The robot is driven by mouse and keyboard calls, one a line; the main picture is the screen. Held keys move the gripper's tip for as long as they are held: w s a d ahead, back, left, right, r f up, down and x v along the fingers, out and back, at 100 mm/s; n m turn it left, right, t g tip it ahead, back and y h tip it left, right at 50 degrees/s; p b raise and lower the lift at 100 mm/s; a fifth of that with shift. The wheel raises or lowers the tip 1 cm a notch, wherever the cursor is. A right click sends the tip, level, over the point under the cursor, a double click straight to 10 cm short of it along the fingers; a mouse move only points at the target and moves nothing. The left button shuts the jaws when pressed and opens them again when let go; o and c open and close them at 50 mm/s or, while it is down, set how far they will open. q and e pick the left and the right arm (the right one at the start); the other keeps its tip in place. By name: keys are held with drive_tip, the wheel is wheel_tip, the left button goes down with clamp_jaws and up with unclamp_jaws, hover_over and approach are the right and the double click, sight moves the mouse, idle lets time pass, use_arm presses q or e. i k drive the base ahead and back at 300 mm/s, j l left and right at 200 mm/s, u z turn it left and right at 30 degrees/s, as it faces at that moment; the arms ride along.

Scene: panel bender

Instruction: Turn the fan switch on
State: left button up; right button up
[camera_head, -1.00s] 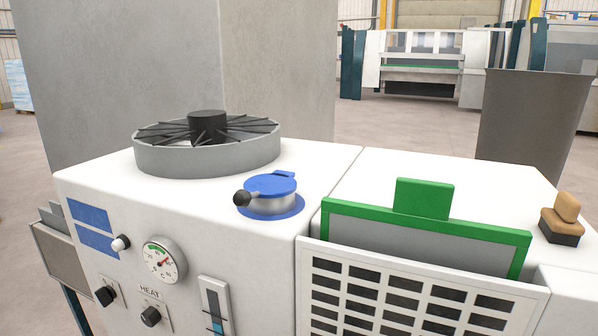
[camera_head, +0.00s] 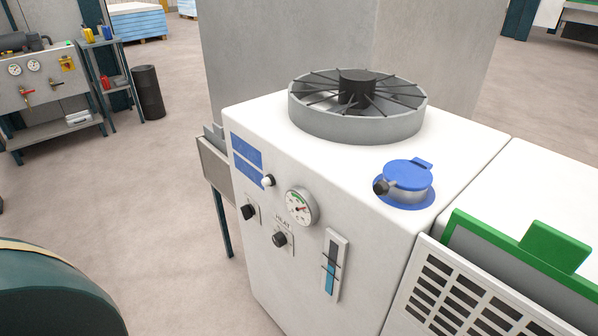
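A white machine cabinet (camera_head: 340,180) stands at the centre right. Its front has a black rotary knob (camera_head: 249,212) at the left and a second black knob (camera_head: 281,239) under the label HEAT. A white-tipped lever (camera_head: 268,181) sticks out above the left knob. I cannot read which control is the fan switch. A round grey fan (camera_head: 357,103) with dark spokes sits on top. Neither of my grippers is in view.
A dial gauge (camera_head: 301,207) and a blue level indicator (camera_head: 331,272) are on the front. A blue-lidded cap (camera_head: 408,178) and a green-framed panel (camera_head: 520,258) are to the right. A dark green rounded object (camera_head: 50,295) is at lower left. The floor (camera_head: 165,220) between is clear.

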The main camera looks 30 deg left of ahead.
sight(248, 211)
drive_tip(key=u, duration=1.25)
drive_tip(key=j+z, duration=0.6)
drive_tip(key=j, duration=0.25)
drive_tip(key=i, duration=0.05)
